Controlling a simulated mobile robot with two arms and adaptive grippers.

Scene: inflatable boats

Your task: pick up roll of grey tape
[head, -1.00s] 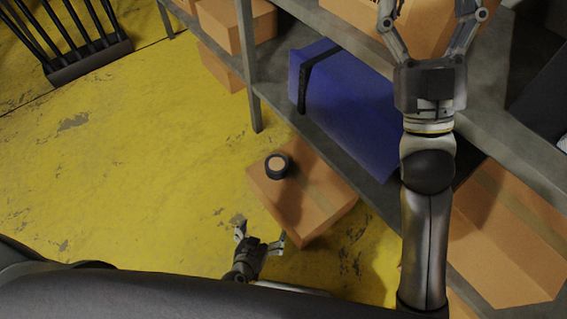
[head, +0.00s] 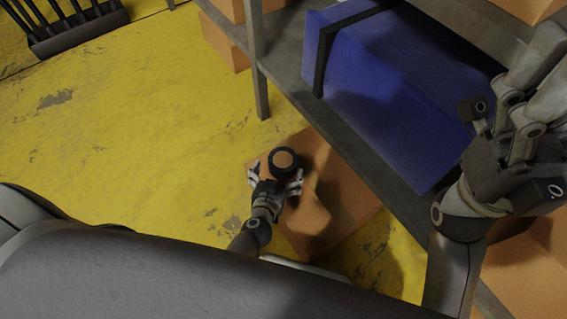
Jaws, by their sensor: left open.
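The roll of grey tape (head: 284,149) is a small dark ring with an orange-brown centre. It lies flat on top of a cardboard box (head: 335,190) on the floor, near the middle of the head view. My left gripper (head: 275,175) is open at the near edge of the tape. Its two fingers are spread on either side, and the tape is not clamped. Whether a finger touches the tape I cannot tell. My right gripper (head: 518,115) is at the right by the shelf; its opening is unclear from this angle.
A grey metal shelf (head: 285,62) stands behind and right of the box, with a blue case (head: 400,85) on it. More cardboard boxes are on and under the shelf. The yellow floor (head: 130,130) to the left is clear up to a dark rack (head: 78,33).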

